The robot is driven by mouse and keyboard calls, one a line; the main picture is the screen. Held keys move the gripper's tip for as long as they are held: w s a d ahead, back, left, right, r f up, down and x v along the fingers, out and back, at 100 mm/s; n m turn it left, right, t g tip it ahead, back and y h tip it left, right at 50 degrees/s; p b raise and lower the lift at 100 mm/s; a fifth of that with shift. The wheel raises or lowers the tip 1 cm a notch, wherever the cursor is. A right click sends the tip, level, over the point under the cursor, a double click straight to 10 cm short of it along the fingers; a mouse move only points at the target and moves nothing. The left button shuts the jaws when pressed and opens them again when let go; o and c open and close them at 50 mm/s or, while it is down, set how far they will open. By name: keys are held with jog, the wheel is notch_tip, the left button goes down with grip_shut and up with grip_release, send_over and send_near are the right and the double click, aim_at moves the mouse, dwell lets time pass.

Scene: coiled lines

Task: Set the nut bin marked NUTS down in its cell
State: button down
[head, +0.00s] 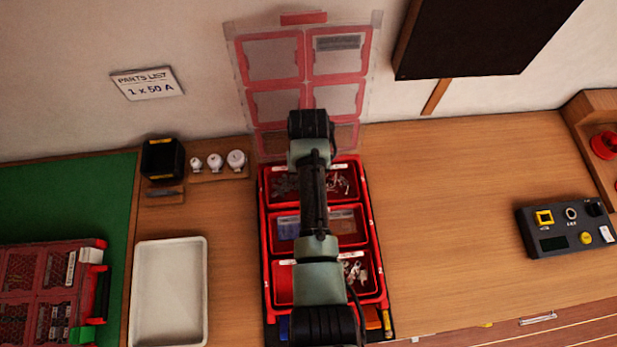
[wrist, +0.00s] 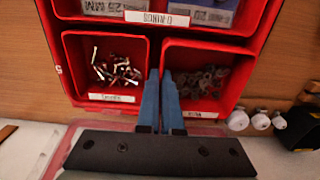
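The nut bin (wrist: 207,82) is a red open box holding grey nuts, at the right of the wrist view. In the head view, my arm hides my gripper and part of the nut bin (head: 283,187).
In the head view, a white tray (head: 168,300) lies left of the case. White knobs (head: 215,162) and a black box (head: 162,158) stand behind it. A clear-and-red lid (head: 305,85) stands against the wall. A control box (head: 567,228) sits at right; the bench between is clear.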

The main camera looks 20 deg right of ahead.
jog(key=shift+f+b, duration=0.6)
jog(key=shift+f, duration=0.3)
jog(key=c, duration=1)
grip_release()
jog(key=shift+r, duration=0.1)
notch_tip(320, 180, up, 13)
